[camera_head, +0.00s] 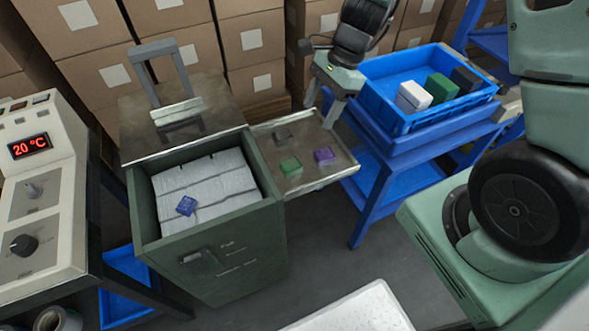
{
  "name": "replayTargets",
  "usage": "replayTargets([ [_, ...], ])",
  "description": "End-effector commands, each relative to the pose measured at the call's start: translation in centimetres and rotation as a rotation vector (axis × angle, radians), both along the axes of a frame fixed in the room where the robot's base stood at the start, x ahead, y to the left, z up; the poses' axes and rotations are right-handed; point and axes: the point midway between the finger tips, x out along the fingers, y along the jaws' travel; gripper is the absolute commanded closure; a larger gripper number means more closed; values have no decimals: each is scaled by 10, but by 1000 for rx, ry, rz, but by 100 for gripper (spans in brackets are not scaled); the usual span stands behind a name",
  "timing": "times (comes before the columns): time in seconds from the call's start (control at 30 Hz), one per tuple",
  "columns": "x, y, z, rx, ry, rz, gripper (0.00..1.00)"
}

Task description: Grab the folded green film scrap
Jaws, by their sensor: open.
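The folded green film scrap (289,166) lies on the metal tray (312,178), left of centre towards the front. My gripper (324,108) points down over the back right part of the tray. Its two fingers are spread and nothing shows between them. The gripper is behind and to the right of the green scrap, apart from it. A purple scrap (324,155) lies to the right of the green one, and a dark grey piece (283,134) lies behind it.
Left of the tray, an open green drawer (262,163) holds white packs and a small blue piece (186,205). On the right, a blue crate (402,122) holds white, green and dark blocks. Cardboard boxes (252,40) stand behind. A control panel (40,190) is at far left.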

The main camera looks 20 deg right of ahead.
Motion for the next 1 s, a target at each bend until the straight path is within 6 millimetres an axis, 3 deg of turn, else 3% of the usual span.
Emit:
replayTargets([
  [0.4, -4, 33, -80, 2, 5, 7, 38],
  [0.77, -4, 46, -110, 0, 0, 10, 38],
  [1.0, -1, 58, -144, 1, 1, 9, 38],
])
